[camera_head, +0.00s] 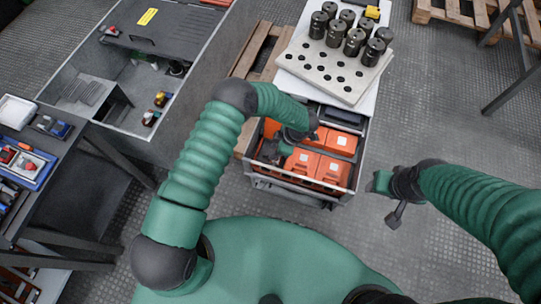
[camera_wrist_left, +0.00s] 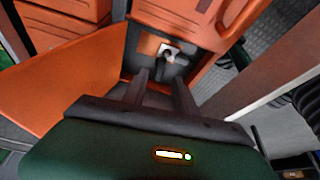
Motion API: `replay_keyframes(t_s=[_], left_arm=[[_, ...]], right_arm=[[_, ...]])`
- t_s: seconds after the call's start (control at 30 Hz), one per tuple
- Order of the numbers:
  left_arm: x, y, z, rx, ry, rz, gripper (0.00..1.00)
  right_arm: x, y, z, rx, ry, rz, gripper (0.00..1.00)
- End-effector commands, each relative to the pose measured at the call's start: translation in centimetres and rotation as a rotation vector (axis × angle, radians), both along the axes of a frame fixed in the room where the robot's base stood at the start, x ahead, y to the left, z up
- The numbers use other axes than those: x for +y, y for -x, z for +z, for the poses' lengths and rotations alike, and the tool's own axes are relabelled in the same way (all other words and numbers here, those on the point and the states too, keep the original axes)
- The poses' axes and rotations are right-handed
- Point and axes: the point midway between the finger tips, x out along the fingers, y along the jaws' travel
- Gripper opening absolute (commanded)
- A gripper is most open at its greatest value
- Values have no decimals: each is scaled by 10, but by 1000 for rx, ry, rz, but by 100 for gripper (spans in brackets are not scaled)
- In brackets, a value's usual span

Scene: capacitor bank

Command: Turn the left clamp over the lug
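Orange capacitor units (camera_head: 318,164) sit in an open drawer-like bay (camera_head: 345,188) below the head camera. My left gripper (camera_wrist_left: 160,78) reaches down into this bay; in the head view its fingers are hidden by the wrist. In the left wrist view its two dark fingers stand apart with nothing clearly between them. Just beyond the fingertips, in a recess between orange housings, is a small dark and pale fitting (camera_wrist_left: 169,53). It may be the clamp and lug, but it is too small to tell. My right gripper (camera_head: 397,214) hangs over open floor, away from the bay.
A pale perforated board (camera_head: 322,70) with several dark cylinders stands behind the bay. Wooden pallets (camera_head: 264,50) lie behind.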

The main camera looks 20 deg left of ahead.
Motion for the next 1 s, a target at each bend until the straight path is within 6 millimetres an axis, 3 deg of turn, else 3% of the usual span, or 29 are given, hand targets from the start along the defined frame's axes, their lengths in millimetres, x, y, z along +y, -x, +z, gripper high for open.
replay_keyframes(t_s=[0.03, 0.2, 0.5, 0.77, 1.0], left_arm=[[4, 1, -14, 1, -1, 0, 34], [13, 1, -33, 0, 0, 0, 34], [15, 1, -36, -1, 0, 0, 34], [15, 1, -36, -1, 0, 0, 2], [15, 1, -36, -2, 0, -1, 0]], right_arm=[[0, 0, -8, 0, 0, 0, 49], [0, 0, -15, 0, 0, 0, 49], [0, 0, -14, 0, 0, 0, 49], [0, 0, -14, 0, 0, 0, 49], [0, 0, -15, 0, 0, 0, 49]])
